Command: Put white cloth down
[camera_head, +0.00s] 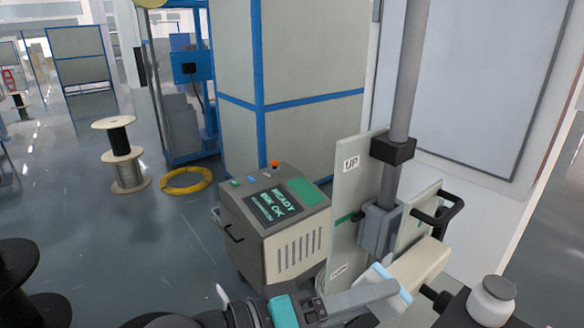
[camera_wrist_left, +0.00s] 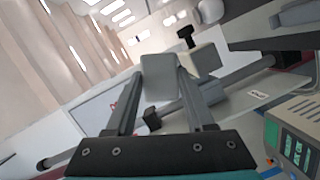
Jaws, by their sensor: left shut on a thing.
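My left gripper (camera_head: 385,284) reaches in from the bottom of the head view, beside a cream block of the machine. It is shut on a small pale piece, which I take to be the white cloth (camera_head: 381,270). My right gripper is not in view.
A grey column machine with upright panels (camera_head: 352,200) and a black handle (camera_head: 438,212) stands close by. A white jar (camera_head: 492,300) is on a dark surface at bottom right. A printer cabinet (camera_head: 272,222) reads READY. Spools (camera_head: 124,155) and a yellow coil (camera_head: 186,181) are on the floor.

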